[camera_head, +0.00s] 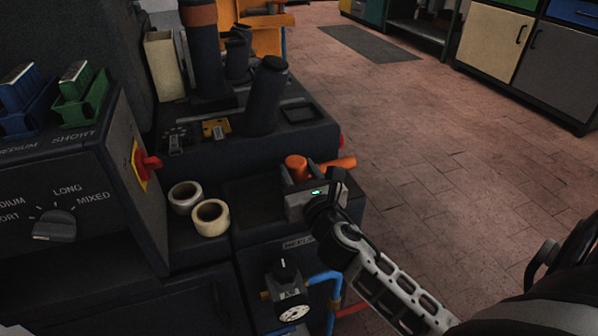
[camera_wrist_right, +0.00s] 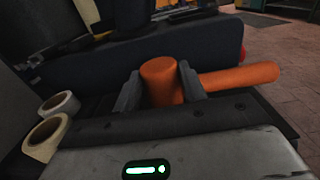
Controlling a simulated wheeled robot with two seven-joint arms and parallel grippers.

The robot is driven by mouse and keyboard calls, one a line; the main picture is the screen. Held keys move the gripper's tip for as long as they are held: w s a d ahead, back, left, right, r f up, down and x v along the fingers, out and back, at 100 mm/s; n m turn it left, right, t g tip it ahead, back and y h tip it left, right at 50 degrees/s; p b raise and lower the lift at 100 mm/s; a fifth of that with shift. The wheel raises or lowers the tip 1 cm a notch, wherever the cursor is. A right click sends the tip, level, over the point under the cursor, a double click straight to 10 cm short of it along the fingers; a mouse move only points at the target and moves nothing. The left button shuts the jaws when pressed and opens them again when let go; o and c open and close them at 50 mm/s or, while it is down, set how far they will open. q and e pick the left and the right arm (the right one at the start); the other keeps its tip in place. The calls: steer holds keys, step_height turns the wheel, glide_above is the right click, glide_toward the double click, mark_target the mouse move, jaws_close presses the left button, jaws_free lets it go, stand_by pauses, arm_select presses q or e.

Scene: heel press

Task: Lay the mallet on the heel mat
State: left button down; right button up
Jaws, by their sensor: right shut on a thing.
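The orange mallet (camera_head: 297,168) is in my right gripper (camera_head: 310,178), over the right part of a dark ledge, with its handle pointing right. In the right wrist view the mallet's head (camera_wrist_right: 161,80) stands between the two grey fingers, which are shut on it, and the handle (camera_wrist_right: 240,77) sticks out to the right. The heel mat looks to be the dark flat area (camera_head: 254,205) on the ledge above a partly hidden label. My gripper and arm cover its right part. I cannot tell whether the mallet touches it. My left gripper is not in view.
Two tape rolls (camera_head: 210,217) stand left of the mat. Behind is a raised dark block (camera_head: 220,150) with upright dark cylinders (camera_head: 266,95). A control panel with a knob (camera_head: 54,224) is at the left. Open tiled floor (camera_head: 430,160) lies to the right.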

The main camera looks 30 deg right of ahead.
steer(key=o, duration=1.4)
steer(key=shift+c, duration=0.2)
steer(key=shift+r, duration=0.15)
steer(key=shift+s+a, duration=0.1)
steer(key=shift+s, duration=0.25)
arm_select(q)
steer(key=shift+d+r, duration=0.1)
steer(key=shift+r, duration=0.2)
arm_select(e)
steer(key=v, duration=1.1)
steer(key=shift+s, duration=0.2)
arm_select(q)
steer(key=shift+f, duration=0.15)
